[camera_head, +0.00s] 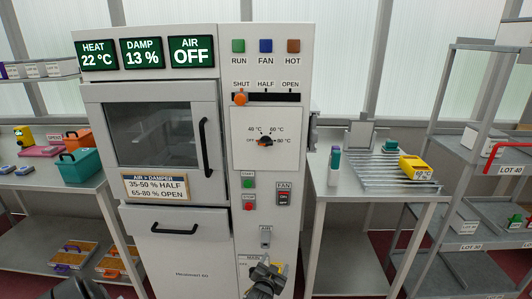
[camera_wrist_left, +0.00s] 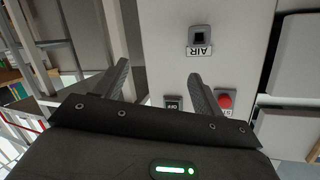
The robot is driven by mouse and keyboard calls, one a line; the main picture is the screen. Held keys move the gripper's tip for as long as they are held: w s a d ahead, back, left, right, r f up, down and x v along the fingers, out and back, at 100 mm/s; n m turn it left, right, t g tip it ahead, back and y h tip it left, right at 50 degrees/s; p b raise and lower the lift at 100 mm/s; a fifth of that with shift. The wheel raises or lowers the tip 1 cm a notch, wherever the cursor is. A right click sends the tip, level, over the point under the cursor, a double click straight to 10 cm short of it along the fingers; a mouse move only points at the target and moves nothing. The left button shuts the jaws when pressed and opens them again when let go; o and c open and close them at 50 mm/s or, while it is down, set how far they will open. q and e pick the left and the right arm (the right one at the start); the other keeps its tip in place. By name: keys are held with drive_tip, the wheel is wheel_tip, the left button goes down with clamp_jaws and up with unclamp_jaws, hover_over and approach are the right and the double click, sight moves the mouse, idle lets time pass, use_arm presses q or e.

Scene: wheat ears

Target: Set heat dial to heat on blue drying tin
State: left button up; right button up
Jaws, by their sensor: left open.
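The grey drying cabinet (camera_head: 225,100) stands in the middle of the head view. Its black heat dial (camera_head: 265,141) sits on a white plate marked OFF, 40, 60 and 80 °C. The dial has an orange mark, but its exact setting is too small to tell. The HEAT display (camera_head: 97,55) reads 22 °C. No blue drying tin can be made out with certainty. My right gripper is not in view.
Above the dial is a damper slider (camera_head: 240,98) at SHUT. Below it are the green start button (camera_head: 248,183), red stop button (camera_head: 249,201) and FAN switch (camera_head: 284,197). Trays of grain (camera_head: 72,258) lie on the left lower shelf. A yellow box (camera_head: 415,168) stands on the right bench.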

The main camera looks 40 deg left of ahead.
use_arm(q)
drive_tip(key=w+a+r+n+t+y, duration=0.1)
drive_tip(key=w+a+r+t+y, duration=0.1)
drive_tip(key=r, duration=0.8)
drive_tip(key=w+a+r+n+t+y, duration=0.1)
drive_tip(key=w+a+r+n, duration=0.1)
drive_tip(key=r, duration=0.8)
drive_tip(key=n+t+y+p, duration=0.1)
drive_tip(key=n+y+p, duration=0.1)
drive_tip(key=n+y, duration=0.25)
approach(266, 145)
drive_tip(key=shift+m+y, duration=0.25)
drive_tip(key=shift+m, duration=0.1)
drive_tip(key=p+x, duration=0.2)
drive_tip(key=x, duration=0.6)
drive_tip(key=shift+w+a, duration=0.25)
drive_tip(key=shift+w, duration=0.05)
drive_tip(key=shift+w+a+r, duration=0.1)
drive_tip(key=shift+w+a, duration=0.2)
drive_tip(key=shift+w, duration=0.05)
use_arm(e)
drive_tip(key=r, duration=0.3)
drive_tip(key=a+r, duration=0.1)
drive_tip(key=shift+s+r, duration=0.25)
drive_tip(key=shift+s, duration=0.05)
use_arm(q)
drive_tip(key=shift+c, duration=0.9)
drive_tip(key=c, duration=0.8)
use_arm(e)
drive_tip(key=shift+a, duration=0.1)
